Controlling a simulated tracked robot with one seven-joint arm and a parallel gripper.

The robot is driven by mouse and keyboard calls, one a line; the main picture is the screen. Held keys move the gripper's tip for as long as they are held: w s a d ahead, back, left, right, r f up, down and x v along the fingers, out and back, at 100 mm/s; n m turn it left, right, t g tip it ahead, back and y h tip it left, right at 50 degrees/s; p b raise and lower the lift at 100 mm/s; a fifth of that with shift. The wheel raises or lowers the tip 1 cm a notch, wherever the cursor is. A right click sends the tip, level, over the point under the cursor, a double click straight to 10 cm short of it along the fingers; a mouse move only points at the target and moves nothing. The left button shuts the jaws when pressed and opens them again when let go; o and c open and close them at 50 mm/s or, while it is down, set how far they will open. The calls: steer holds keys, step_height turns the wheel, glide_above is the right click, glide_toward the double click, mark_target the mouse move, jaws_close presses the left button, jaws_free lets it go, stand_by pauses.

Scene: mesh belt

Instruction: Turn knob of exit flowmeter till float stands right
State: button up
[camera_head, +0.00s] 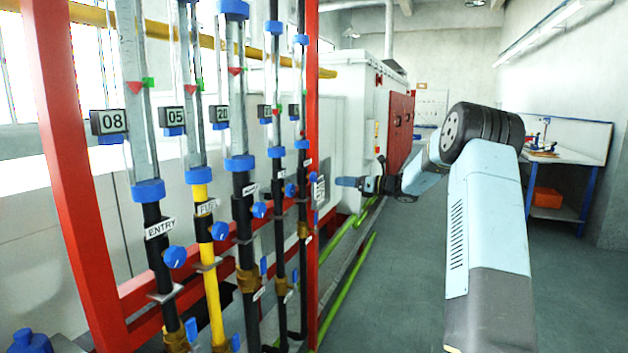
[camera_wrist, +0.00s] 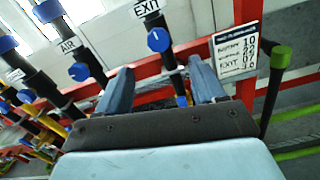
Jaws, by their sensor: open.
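In the wrist view the exit knob (camera_wrist: 158,39) is blue, on a black pipe under the EXIT label (camera_wrist: 147,8). My gripper (camera_wrist: 160,80) is open and empty; its two fingers point toward the knob, one to each side, with the knob beyond the tips. In the head view my gripper (camera_head: 347,182) is at the right side of the red frame, near the far end of the flowmeter row. The rightmost flowmeter (camera_head: 301,39) there is seen at a steep angle. Its float and number display cannot be read.
A white card (camera_wrist: 238,47) with a list of numbers hangs right of the exit pipe, too blurred to read surely. The air knob (camera_wrist: 79,72) is to its left. Flowmeters marked entry (camera_head: 160,228) and others stand in a red frame (camera_head: 70,150).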

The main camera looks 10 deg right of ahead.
mark_target(316, 178)
steer(key=x, duration=1.1)
steer(key=shift+w+a, duration=0.15)
steer(key=shift+a, duration=0.15)
steer(key=shift+c, duration=0.4)
steer(key=c, duration=1)
steer(key=shift+d, duration=0.1)
steer(key=shift+n, duration=0.4)
